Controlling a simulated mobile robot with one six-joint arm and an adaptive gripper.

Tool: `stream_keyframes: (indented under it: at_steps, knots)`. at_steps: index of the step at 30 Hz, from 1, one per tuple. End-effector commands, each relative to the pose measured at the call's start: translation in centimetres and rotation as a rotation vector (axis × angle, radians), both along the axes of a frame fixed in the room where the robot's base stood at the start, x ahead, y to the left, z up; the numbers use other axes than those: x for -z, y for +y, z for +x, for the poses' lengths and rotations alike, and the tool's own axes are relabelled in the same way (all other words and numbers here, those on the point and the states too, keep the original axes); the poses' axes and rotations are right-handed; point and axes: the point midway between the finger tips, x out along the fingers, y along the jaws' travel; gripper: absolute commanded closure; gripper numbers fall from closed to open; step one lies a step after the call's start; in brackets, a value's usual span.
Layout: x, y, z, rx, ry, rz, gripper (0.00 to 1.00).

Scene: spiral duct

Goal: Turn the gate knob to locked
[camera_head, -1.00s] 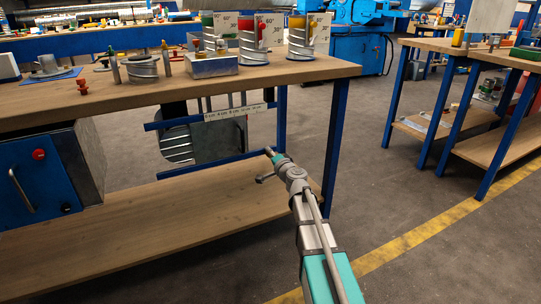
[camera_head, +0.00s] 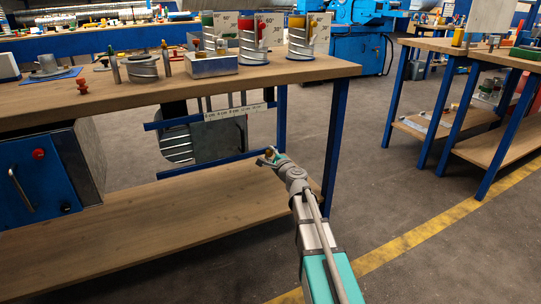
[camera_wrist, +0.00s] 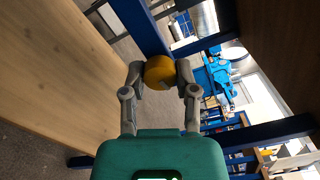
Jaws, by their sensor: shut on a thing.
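A yellow-orange round knob (camera_wrist: 160,72) sits between my fingertips in the wrist view. My gripper (camera_wrist: 160,78) is shut on it, one finger on each side. In the head view my gripper (camera_head: 269,160) is in front of the workbench, below the tabletop and near the right-hand leg.
The workbench (camera_head: 210,86) has a blue right leg (camera_head: 335,140) and a wooden lower shelf (camera_head: 150,215) close to my gripper. A labelled strip (camera_head: 236,113) and a metal panel (camera_head: 218,140) are behind. Open floor (camera_head: 400,195) lies to the right.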

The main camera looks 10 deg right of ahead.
Motion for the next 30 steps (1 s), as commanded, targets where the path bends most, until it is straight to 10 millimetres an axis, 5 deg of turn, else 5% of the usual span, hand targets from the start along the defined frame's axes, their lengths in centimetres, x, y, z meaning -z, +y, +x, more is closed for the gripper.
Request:
stream_keyframes:
  at_steps: [15, 16, 21, 30]
  knots:
    - [0.01, -0.07, 0.07, 0.002, 0.006, 0.027, 1.00]
    - [0.01, -0.07, 0.07, 0.002, 0.006, 0.027, 0.57]
    - [0.01, -0.04, 0.04, 0.001, 0.006, 0.027, 0.27]
    - [0.00, -0.01, 0.01, 0.001, 0.007, 0.027, 0.27]
